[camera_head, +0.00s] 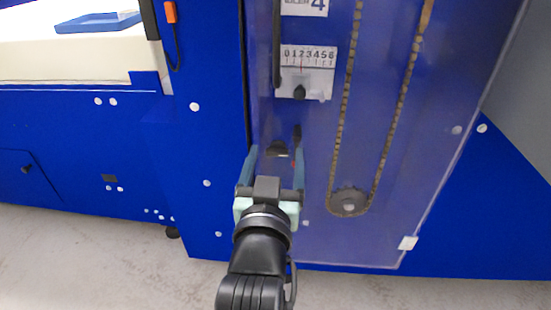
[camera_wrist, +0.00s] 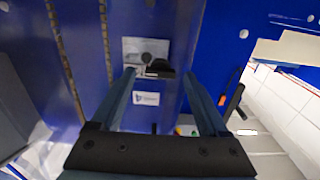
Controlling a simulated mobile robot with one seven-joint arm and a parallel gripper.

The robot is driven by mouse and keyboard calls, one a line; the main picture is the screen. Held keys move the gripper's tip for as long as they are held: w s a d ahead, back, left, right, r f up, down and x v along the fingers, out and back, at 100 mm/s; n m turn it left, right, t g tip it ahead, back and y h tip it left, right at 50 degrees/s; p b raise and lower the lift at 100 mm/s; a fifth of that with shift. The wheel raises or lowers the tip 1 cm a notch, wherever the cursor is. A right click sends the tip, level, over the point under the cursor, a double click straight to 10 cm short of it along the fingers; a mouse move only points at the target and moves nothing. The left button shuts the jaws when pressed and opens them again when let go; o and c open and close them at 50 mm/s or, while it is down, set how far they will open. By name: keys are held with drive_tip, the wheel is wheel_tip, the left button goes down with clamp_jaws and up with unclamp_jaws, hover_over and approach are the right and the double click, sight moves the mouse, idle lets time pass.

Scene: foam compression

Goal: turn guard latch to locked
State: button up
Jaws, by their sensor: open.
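A small dark latch-like piece (camera_head: 278,151) sits on the clear guard panel (camera_head: 320,185) near its left edge. My gripper (camera_head: 276,158) is open around it in the head view, with one finger on each side. Whether the fingers touch it cannot be told. In the wrist view my gripper (camera_wrist: 158,75) is open, and a dark piece (camera_wrist: 158,68) shows between its fingertips in front of a grey plate (camera_wrist: 132,48). The lower part of the latch area is hidden behind my gripper in the head view, so its turn position is unclear.
Above is a numbered scale plate (camera_head: 318,60) with a dark knob. A long dark handle (camera_head: 276,45) stands at the guard's left edge. A chain (camera_head: 345,110) and sprocket (camera_head: 348,202) lie behind the guard. An orange pendant (camera_head: 169,12) hangs upper left. Floor is clear in front.

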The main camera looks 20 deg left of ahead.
clamp_jaws()
drive_tip(key=shift+n+p, duration=0.3)
drive_tip(key=n+p, duration=0.2)
drive_tip(key=shift+r+n, duration=0.15)
drive_tip(key=shift+n, duration=0.15)
drive_tip(key=n+p, duration=0.4)
drive_tip(key=n, duration=0.2)
drive_tip(key=shift+a+p, duration=0.15)
drive_tip(key=shift+p, duration=0.25)
drive_tip(key=n+p, duration=0.4)
drive_tip(key=n, duration=0.1)
drive_tip(key=shift+n, duration=0.3)
drive_tip(key=shift+f+n+p, duration=0.15)
drive_tip(key=shift+n+p, duration=0.6)
drive_tip(key=shift+f+n+p, duration=0.15)
drive_tip(key=shift+n+p, duration=0.6)
